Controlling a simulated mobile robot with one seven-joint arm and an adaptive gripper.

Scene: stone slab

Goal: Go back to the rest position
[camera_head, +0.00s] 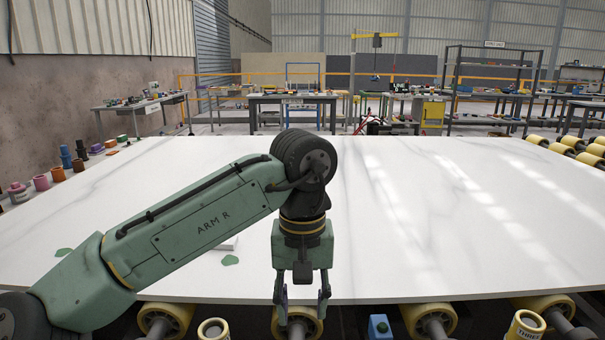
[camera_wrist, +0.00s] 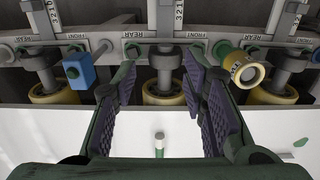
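My gripper (camera_head: 302,298) hangs down at the near edge of the white stone slab (camera_head: 440,220), with its fingers apart. In the wrist view my gripper (camera_wrist: 160,88) also shows open, its dark ridged finger pads facing each other with nothing held between them. My arm reaches in from the lower left and hides part of the slab.
Yellow rollers (camera_head: 430,320) run along the slab's front edge. Green patches (camera_head: 230,260) and a small pale object (camera_head: 228,243) lie near my arm. The slab's right side is clear. Workbenches stand behind.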

